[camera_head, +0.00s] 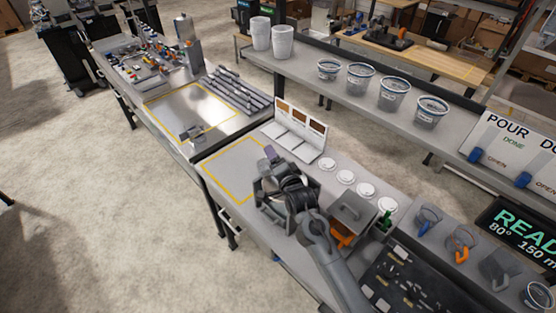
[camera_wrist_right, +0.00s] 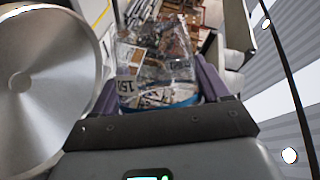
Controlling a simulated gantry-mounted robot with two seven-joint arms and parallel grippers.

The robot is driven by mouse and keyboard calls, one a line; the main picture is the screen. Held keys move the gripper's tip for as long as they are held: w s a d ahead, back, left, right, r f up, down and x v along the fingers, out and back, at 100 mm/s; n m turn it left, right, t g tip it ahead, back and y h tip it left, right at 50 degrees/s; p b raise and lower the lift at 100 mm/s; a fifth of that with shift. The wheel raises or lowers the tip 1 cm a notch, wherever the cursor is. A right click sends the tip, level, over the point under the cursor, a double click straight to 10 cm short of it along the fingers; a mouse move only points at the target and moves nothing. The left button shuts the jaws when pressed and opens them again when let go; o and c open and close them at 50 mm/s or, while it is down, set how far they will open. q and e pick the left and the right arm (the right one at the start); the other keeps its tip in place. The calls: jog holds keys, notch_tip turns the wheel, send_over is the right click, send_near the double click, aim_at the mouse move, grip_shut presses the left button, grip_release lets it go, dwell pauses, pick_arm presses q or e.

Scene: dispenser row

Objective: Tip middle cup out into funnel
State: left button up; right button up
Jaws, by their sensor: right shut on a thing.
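My right gripper (camera_head: 268,158) is over the front bench, near the yellow-outlined area. In the right wrist view its purple fingers (camera_wrist_right: 160,88) are shut on a clear cup (camera_wrist_right: 155,65) with a blue band and a "150" marking. The cup's contents and its exact tilt cannot be told. In the head view my gripper and arm hide most of it. A large round shiny metal piece (camera_wrist_right: 45,85) fills the left of the wrist view; I cannot tell whether it is the funnel. No funnel is clearly recognisable in the head view. My left gripper is not in view.
Blue-banded tubs (camera_head: 395,94) line the upper shelf. White round lids (camera_head: 345,177), a grey box (camera_head: 351,212) and a white stand with brown panels (camera_head: 298,133) stand around my arm. Handled jugs (camera_head: 461,243) are at the right. The yellow-outlined area (camera_head: 228,168) has bare surface.

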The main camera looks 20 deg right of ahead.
jog(key=a+n+g+h+p, duration=0.1)
jog(key=n+p, duration=0.1)
jog(key=a+r+n+g+h+p, duration=0.1)
jog(key=n+p, duration=0.2)
jog(key=w+a+r+n+g+h+p, duration=0.1)
jog(key=n+p, duration=0.1)
jog(key=p, duration=0.1)
jog(key=shift+w+r, duration=0.1)
jog(key=shift+r, duration=0.05)
jog(key=shift+r+n+g+h+p, duration=0.1)
jog(key=shift+n+g+h+p, duration=0.3)
jog(key=shift+n+p, duration=0.6)
jog(key=shift+w+a+n+h, duration=0.1)
jog(key=shift+n+h, duration=0.2)
jog(key=shift+h, duration=0.1)
